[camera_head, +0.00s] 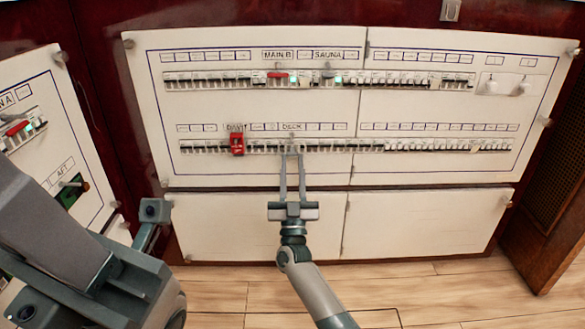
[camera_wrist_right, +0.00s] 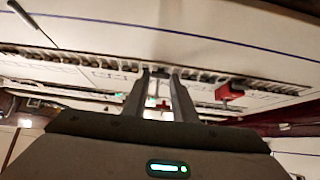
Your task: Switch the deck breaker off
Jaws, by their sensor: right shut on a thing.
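The deck breaker (camera_head: 291,140) is in the lower row of the wide white panel, under the label DECK (camera_head: 291,127).
A red block (camera_head: 237,145) sits left of the deck breaker, under a label like DAVIT. In the upper row are a red lever (camera_head: 278,75) under MAIN B and a grey lever (camera_head: 328,74) under SAUNA. A second panel (camera_head: 35,80) stands at the left.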

